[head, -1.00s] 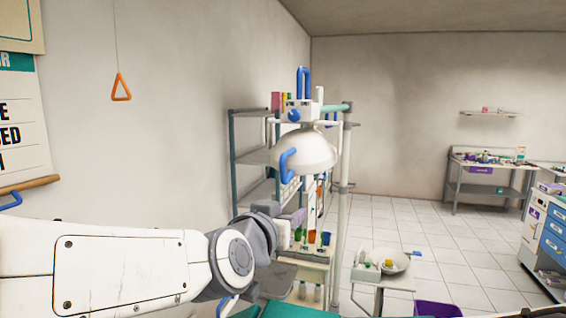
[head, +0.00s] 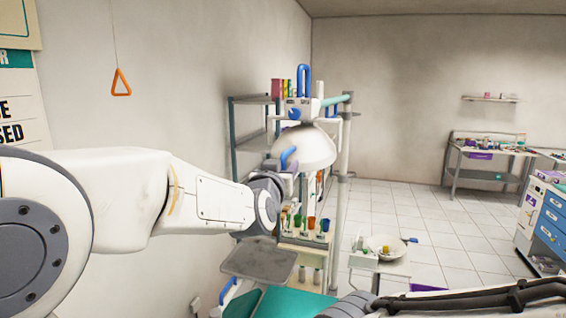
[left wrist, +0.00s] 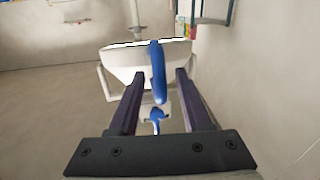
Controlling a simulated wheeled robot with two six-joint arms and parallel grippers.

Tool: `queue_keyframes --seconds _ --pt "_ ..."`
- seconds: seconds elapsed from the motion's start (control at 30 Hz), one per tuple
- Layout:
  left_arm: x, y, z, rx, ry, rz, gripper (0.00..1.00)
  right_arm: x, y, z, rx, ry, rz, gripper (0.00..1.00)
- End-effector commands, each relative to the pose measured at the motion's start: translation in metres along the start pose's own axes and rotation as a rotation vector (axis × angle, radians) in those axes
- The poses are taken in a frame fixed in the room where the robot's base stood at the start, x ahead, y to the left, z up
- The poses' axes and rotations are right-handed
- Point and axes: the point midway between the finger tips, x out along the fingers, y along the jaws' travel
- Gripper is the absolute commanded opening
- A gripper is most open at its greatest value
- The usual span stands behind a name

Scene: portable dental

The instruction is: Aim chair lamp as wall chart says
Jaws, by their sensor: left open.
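The chair lamp (head: 306,148) has a white dome head with a blue loop handle (head: 288,157) on its left side. A taller blue loop (head: 304,80) stands above the dome. My left gripper (head: 286,175) is at the lamp's near left side. In the left wrist view my open left gripper (left wrist: 158,78) has its two dark fingers on either side of the blue handle (left wrist: 158,85), below the lamp's white dome (left wrist: 118,62). I cannot tell whether they touch it. The wall chart (head: 22,108) is at the far left, cut off and partly hidden by my arm. My right gripper is not in view.
A teal and grey shelf rack (head: 249,146) stands behind the lamp. A grey tray (head: 258,262) and the teal chair (head: 290,303) lie below. A white basin (head: 388,248) is to the right. An orange triangle pull (head: 121,82) hangs on the left wall.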

Motion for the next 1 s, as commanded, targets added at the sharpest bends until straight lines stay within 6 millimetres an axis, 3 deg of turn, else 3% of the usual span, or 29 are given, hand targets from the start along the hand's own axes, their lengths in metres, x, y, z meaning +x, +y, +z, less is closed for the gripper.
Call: queue_keyframes --seconds 0.23,0.37,1.0 --pt "0.0007 -0.0001 0.0007 0.001 0.000 0.000 0.48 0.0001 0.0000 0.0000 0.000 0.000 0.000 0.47" --pt "0.0006 -0.0001 0.0006 0.001 -0.001 0.000 0.00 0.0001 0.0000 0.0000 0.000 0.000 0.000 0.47" --pt "0.0004 0.0000 0.0007 0.001 -0.001 0.000 0.00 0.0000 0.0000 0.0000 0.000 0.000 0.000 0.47"
